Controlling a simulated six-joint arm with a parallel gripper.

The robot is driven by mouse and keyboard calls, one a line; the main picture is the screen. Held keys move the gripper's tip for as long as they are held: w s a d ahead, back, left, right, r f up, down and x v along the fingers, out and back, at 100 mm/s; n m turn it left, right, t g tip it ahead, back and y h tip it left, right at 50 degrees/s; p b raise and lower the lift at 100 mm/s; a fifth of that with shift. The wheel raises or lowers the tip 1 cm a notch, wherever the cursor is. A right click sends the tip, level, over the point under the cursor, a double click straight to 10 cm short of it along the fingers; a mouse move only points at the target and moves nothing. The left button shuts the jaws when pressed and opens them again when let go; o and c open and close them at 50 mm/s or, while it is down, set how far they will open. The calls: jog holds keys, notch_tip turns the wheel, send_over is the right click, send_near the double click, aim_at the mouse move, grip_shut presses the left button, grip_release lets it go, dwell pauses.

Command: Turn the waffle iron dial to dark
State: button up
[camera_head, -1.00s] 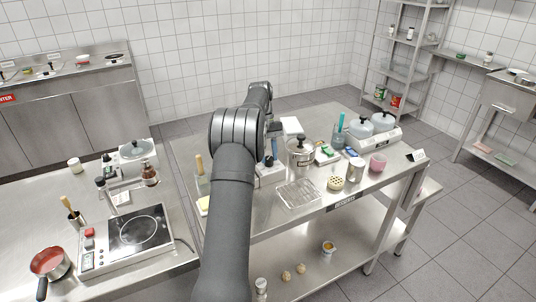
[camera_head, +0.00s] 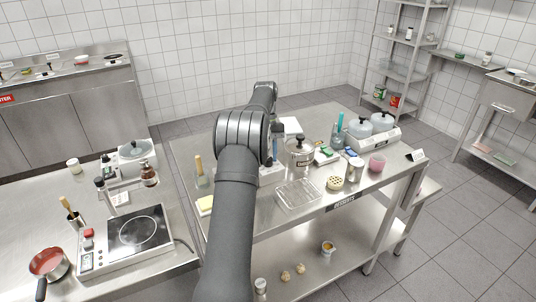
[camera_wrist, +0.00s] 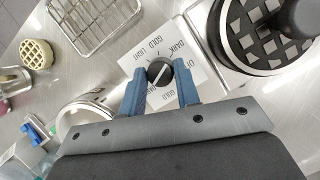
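The waffle iron's dark round dial (camera_wrist: 160,70) sits on a white label plate (camera_wrist: 150,48) in the wrist view. The words LIGHT, GOLD and DARK are printed around it. A pale line on the dial points toward the upper right, roughly at the upper DARK; its exact setting is hard to read. My gripper (camera_wrist: 160,75) has its two blue fingers on either side of the dial, very close to it. Whether they press on it is unclear. The iron's black grid plate (camera_wrist: 238,28) is at the upper right. In the head view my arm hides most of the iron.
A wire rack (camera_wrist: 85,28) and a round waffle (camera_wrist: 36,54) lie beside the iron. A steel pot (camera_head: 300,152) stands to its right in the head view. Blue-grey canisters (camera_head: 384,123) stand farther right.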

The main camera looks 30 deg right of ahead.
jog(key=o, duration=0.4)
jog(key=shift+r, duration=0.4)
jog(key=r, duration=0.1)
jog(key=s+r, duration=0.1)
jog(key=r, duration=0.2)
jog(key=shift+s+d+r, duration=0.1)
jog(key=shift+s+d, duration=0.1)
jog(key=shift+d, duration=0.15)
jog(key=s+d+r, duration=0.4)
jog(key=s+r, duration=0.2)
jog(key=s, duration=0.3)
jog(key=shift+d, duration=0.2)
jog(key=shift+f, duration=0.1)
